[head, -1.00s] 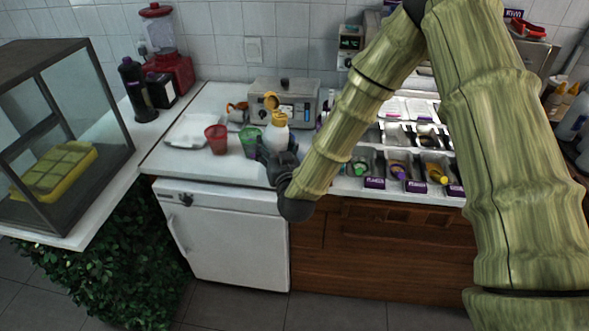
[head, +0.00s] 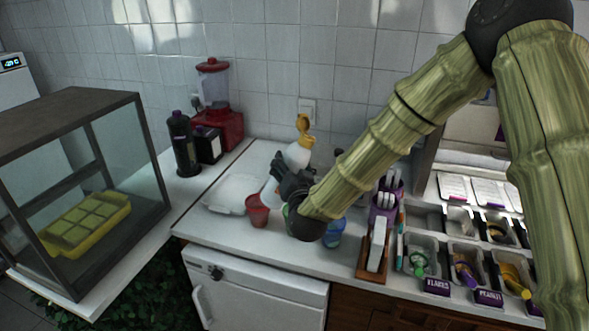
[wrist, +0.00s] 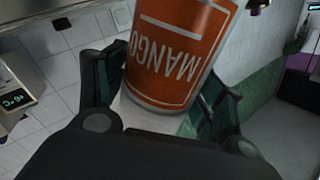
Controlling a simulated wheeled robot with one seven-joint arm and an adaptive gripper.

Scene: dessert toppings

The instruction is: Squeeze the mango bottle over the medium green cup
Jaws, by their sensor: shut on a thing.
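My gripper (head: 288,177) is shut on the mango bottle, a white bottle (head: 299,153) with a yellow cap, which leans above the counter. In the wrist view the bottle's orange MANGO label (wrist: 175,52) shows upside down between my fingers. The cap is at its upper end in the head view. A green cup (head: 286,211) is mostly hidden behind my gripper and wrist, so its size cannot be told. The bottle's exact position over it cannot be told either.
A red cup (head: 258,211) stands left of the green one, and a blue cup (head: 334,234) to the right. A white tray (head: 232,194) lies behind left. A glass case (head: 90,180) and blender (head: 217,105) stand left. Topping bins (head: 465,270) fill the right.

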